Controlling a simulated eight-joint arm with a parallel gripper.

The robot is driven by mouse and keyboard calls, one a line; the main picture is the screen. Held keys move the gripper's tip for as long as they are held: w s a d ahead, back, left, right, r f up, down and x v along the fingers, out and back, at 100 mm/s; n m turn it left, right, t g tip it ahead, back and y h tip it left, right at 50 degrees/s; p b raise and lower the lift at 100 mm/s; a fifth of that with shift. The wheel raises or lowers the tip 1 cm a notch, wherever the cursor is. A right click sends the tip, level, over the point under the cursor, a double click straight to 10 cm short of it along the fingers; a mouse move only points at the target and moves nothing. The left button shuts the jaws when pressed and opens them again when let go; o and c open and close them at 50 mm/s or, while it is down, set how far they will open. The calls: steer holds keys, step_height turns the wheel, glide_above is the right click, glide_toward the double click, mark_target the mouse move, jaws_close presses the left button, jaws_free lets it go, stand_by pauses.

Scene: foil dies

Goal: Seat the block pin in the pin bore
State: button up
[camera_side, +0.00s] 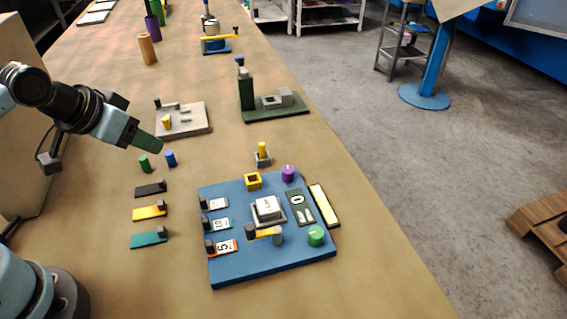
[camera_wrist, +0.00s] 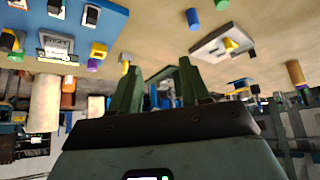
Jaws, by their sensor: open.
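A yellow pin (camera_side: 262,148) stands upright in a small grey block (camera_side: 263,160) just behind the blue board; I take it for the block pin. It also shows in the wrist view (camera_wrist: 126,58). A yellow square collar (camera_side: 253,182) with a dark opening sits at the board's back edge. It may be the pin bore, but I cannot tell for sure. My gripper (camera_side: 153,147) is open and empty, above the table left of the yellow pin and apart from it. Its two green fingers (camera_wrist: 160,80) stand apart in the wrist view.
The blue board (camera_side: 232,268) carries a raised grey block, tagged slots, a purple knob and a green knob. Green (camera_side: 145,164) and blue (camera_side: 170,158) pegs stand near my gripper. A grey plate (camera_side: 190,124) and a green fixture (camera_side: 290,114) stand behind.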

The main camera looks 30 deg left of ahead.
steer(key=w+d+r+m+g, duration=0.1)
steer(key=w+d+r+g, duration=0.1)
steer(key=w+r, duration=0.3)
steer(key=m+g, duration=0.5)
glide_above(262, 144)
step_height(262, 144, down, 5)
steer(key=f, duration=0.5)
steer(key=shift+s+f, duration=0.2)
steer(key=shift+f, duration=0.05)
steer(key=shift+w+f, duration=0.2)
steer(key=shift+f, duration=2.55)
jaws_close()
